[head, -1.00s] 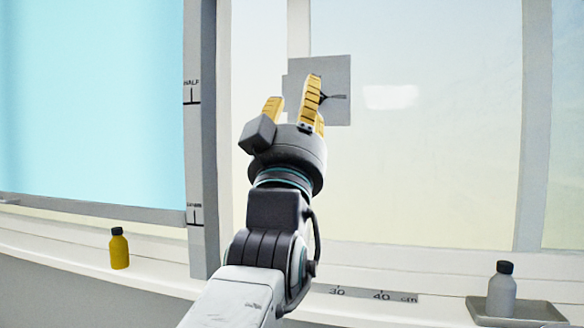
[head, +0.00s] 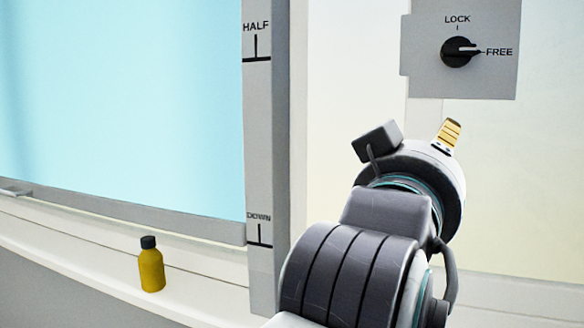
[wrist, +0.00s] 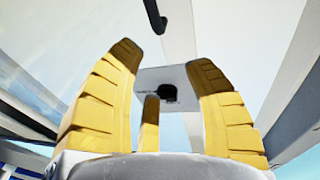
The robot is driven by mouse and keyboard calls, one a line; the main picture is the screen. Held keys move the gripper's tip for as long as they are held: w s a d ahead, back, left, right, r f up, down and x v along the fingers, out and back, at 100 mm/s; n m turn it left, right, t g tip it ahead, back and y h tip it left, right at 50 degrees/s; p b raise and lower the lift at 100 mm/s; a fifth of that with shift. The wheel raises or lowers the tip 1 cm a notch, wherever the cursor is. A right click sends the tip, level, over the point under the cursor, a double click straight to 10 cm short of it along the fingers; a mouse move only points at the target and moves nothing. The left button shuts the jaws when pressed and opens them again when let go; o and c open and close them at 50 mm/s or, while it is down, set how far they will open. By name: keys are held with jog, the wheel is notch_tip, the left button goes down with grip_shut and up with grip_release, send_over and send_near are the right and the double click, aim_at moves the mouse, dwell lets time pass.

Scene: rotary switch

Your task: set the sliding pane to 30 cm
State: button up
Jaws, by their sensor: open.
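The sliding pane (head: 515,190) is pale and translucent, at the right of the head view. A grey switch plate (head: 420,72) sits at the top right, with a black rotary knob (head: 457,52) whose pointer aims right at FREE. The plate (wrist: 180,76) and dark knob (wrist: 167,93) also show in the wrist view, between the yellow fingers. My gripper (head: 440,140) is below the plate in the head view, partly hidden by its own wrist. In the wrist view my gripper (wrist: 164,58) is open and empty. The centimetre scale is out of view.
A blue blind (head: 120,100) fills the left, beside a grey post (head: 257,150) marked HALF and DOWN. A yellow bottle (head: 151,268) stands on the white sill (head: 85,250). A black hooked bar (wrist: 154,16) shows at the top of the wrist view.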

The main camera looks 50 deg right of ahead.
jog(key=d+f+y+b, duration=0.2)
jog(key=d+f+b, duration=0.2)
jog(key=d, duration=0.3)
jog(key=shift+w+d+b, duration=0.25)
jog(key=shift+w+b, duration=0.15)
jog(key=shift+w, duration=0.05)
dwell(0.4)
grip_shut()
dwell(0.3)
